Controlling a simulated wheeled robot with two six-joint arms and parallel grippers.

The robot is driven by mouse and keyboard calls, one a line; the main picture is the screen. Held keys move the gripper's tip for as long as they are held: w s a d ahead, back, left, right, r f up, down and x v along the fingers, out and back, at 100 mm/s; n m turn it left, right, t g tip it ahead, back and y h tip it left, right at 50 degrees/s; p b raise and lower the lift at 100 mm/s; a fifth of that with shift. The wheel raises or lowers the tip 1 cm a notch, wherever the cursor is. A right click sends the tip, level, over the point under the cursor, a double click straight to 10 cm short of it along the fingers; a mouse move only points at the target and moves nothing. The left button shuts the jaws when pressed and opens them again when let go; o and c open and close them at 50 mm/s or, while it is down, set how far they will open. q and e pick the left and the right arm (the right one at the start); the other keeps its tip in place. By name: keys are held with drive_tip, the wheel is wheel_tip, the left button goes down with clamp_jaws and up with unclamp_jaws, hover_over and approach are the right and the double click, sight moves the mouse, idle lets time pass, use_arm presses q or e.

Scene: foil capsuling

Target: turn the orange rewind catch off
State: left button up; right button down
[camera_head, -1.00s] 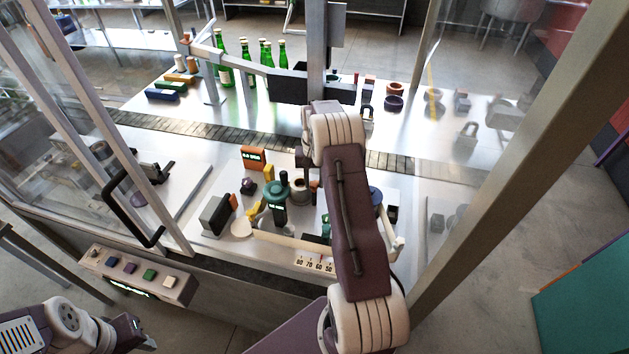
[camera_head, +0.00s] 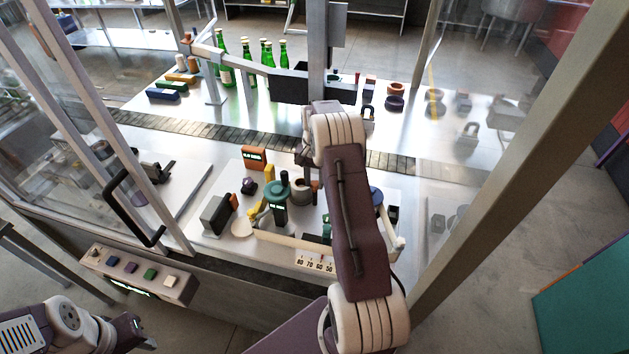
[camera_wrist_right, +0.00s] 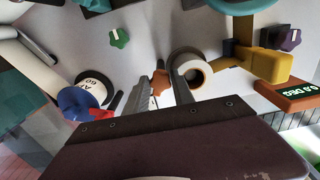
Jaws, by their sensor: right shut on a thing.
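The orange rewind catch (camera_wrist_right: 160,82) shows in the right wrist view as a small orange lobed knob between my two fingers. My right gripper (camera_wrist_right: 160,88) is shut on it. In the head view my right gripper (camera_head: 309,170) is low over the machine panel, and my forearm hides part of what lies to its right. An orange piece shows by the fingers there (camera_head: 315,187). My left gripper (camera_head: 140,336) is at the bottom left, away from the machine, with its jaws unclear.
A hollow ring-topped post (camera_wrist_right: 192,75) stands close beside the right finger. A yellow bracket (camera_wrist_right: 265,62), an orange display box (camera_wrist_right: 290,95), a green knob (camera_wrist_right: 119,38) and a blue knob (camera_wrist_right: 75,100) are around it. A cabinet frame post (camera_head: 520,140) rises at right.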

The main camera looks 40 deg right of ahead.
sight(315, 184)
drive_tip(key=c, duration=1.1)
unclamp_jaws()
drive_tip(key=shift+f, duration=0.1)
wheel_tip(315, 184, up, 9)
drive_tip(key=shift+r+b, duration=0.1)
drive_tip(key=shift+b, duration=0.65)
